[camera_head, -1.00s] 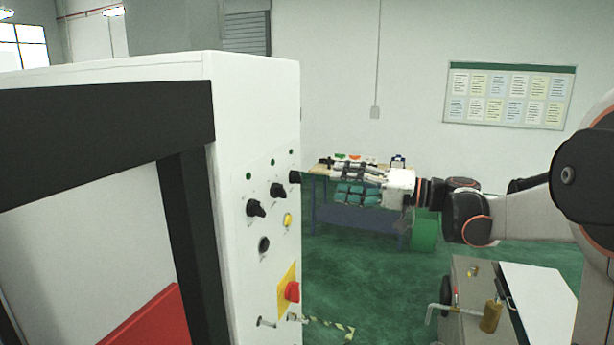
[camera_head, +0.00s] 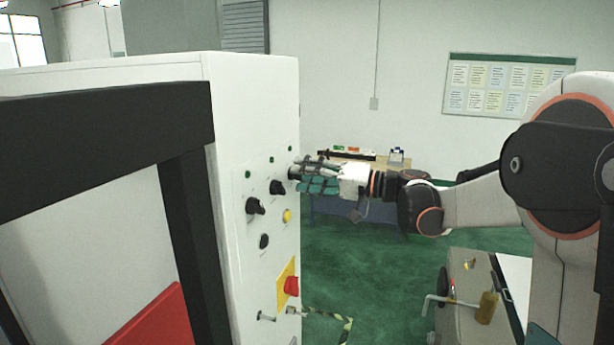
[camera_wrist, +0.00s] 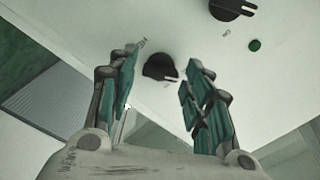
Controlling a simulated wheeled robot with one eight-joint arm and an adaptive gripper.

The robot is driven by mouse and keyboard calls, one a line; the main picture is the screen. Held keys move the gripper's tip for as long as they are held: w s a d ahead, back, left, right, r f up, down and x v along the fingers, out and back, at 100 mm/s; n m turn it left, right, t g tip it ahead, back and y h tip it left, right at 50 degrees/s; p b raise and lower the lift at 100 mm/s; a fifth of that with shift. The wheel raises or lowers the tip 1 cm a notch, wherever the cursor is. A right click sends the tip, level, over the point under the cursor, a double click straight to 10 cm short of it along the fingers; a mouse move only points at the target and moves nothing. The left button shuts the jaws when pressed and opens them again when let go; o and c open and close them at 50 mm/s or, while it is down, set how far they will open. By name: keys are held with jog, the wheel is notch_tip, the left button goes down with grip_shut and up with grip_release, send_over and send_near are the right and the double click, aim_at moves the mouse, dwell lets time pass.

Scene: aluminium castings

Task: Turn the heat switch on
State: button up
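The white control cabinet (camera_head: 262,110) stands at the left in the head view, with several black knobs on its panel. One black knob (camera_wrist: 160,67) lies between the spread fingertips of my gripper (camera_wrist: 168,62) in the wrist view; no finger is seen closed on it. My gripper also shows in the head view (camera_head: 300,170), at the panel's upper right edge, partly covering that knob. Two other black knobs, one at upper left (camera_head: 256,206) and one at the middle (camera_head: 277,187), are free. Which knob is the heat switch I cannot read.
A bench (camera_head: 350,208) stands behind my gripper. A grey cart (camera_head: 470,310) is at lower right. Green floor lies between.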

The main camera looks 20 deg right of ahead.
jog(key=c, duration=0.6)
jog(key=shift+f+m+b, duration=0.1)
jog(key=shift+m+b, duration=0.2)
jog(key=shift+m, duration=0.1)
jog(key=m+b, duration=0.4)
jog(key=m, duration=0.7)
jog(key=shift+b, duration=0.3)
jog(key=o, duration=1.1)
